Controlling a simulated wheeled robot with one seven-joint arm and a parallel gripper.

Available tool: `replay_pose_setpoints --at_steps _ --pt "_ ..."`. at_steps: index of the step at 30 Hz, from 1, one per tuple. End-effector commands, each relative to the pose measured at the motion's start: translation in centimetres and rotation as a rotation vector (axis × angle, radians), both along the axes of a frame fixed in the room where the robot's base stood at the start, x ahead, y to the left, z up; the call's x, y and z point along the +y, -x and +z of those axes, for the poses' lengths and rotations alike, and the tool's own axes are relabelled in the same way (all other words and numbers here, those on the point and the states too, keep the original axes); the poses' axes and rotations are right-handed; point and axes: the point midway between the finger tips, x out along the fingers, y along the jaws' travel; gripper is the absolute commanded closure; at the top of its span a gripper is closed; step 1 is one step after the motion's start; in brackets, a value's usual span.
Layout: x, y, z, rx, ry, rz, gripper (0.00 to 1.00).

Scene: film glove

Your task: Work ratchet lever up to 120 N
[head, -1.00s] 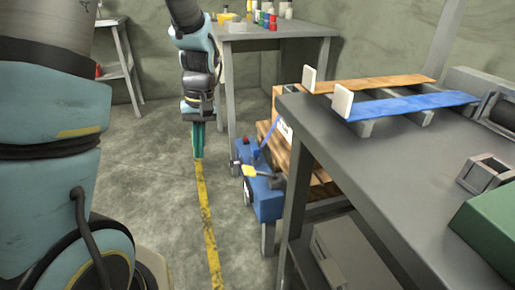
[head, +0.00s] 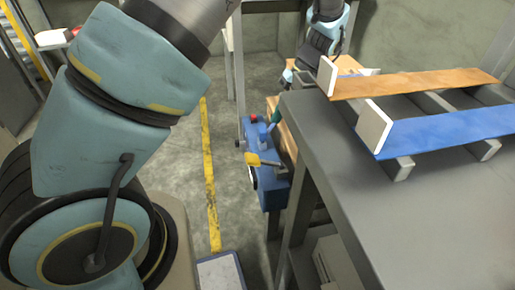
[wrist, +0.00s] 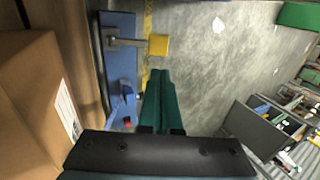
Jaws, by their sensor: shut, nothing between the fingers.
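The blue ratchet unit (head: 264,195) stands on the left side of the grey bench in the head view. Its lever has a yellow grip (head: 254,159), and a red knob (head: 254,118) sits at its far end. In the wrist view the unit (wrist: 118,62) is at upper left, with the yellow grip (wrist: 158,45) sticking out to the right and the red knob near the fingers. My gripper (wrist: 160,75) is shut and empty, its teal fingers pointing towards the yellow grip, apparently short of it. In the head view the fingers are mostly hidden. The force reading is not legible.
The grey bench (head: 400,215) fills the right, carrying an orange strip (head: 420,83) and a blue strip (head: 450,130) with white end plates. A cardboard box (wrist: 30,90) is close on the left in the wrist view. Floor left of the unit is clear, with a yellow line (head: 207,160).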

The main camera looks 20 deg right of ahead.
Motion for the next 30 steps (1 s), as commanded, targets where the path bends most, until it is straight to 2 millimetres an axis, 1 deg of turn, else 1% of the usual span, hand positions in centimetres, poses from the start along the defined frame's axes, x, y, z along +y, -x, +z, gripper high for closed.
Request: replay_pose_setpoints --at_steps 4,7,11,21,27,30 --pt "0.2 0.0 -0.4 0.001 0.000 0.000 1.00" --pt "0.7 0.0 -1.3 0.002 -0.002 0.000 1.00" --pt "1.7 -0.1 -3.3 0.003 -0.003 0.000 1.00" --pt "4.8 -0.5 -9.5 0.002 -0.003 0.001 1.00" --pt "5.8 -0.6 -11.8 0.001 -0.001 0.000 1.00" --pt "6.0 -0.7 -12.3 0.001 0.000 0.000 1.00"
